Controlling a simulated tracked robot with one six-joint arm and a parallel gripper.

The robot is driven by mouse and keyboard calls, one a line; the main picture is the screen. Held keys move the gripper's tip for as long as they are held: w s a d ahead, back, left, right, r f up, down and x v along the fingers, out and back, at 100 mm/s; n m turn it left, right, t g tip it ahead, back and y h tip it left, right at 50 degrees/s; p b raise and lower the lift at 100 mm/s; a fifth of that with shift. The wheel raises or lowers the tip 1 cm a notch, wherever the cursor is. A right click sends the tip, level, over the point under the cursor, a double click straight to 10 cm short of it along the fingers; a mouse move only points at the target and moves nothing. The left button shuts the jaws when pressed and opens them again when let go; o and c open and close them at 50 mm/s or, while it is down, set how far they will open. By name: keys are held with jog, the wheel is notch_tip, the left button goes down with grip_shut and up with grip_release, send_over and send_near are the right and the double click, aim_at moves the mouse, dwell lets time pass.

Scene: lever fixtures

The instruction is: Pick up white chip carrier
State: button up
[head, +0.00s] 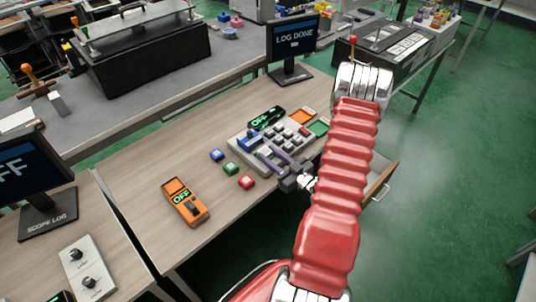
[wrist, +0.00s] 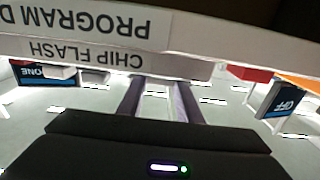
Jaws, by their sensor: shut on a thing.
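My gripper (head: 268,158) reaches from the right over the pale keypad-like fixture (head: 240,139) on the wooden bench. Its two purple-grey fingers also show in the wrist view (wrist: 157,92), a little apart. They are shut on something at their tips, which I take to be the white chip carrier. The tips and the carrier are hidden in the wrist view behind a white edge labelled CHIP FLASH (wrist: 85,55), seen upside down. The head view is too small to make out the carrier's outline.
Blue (head: 217,155), green (head: 231,168) and red (head: 246,182) blocks lie left of the fixture. An orange meter reading OFF (head: 185,203) lies nearer. A LOG DONE screen (head: 293,42) stands behind. A drawer (head: 381,188) juts out right of my arm.

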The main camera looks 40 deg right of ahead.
jog(key=shift+r, duration=0.1)
notch_tip(320, 180, up, 10)
dwell(0.7)
dwell(0.8)
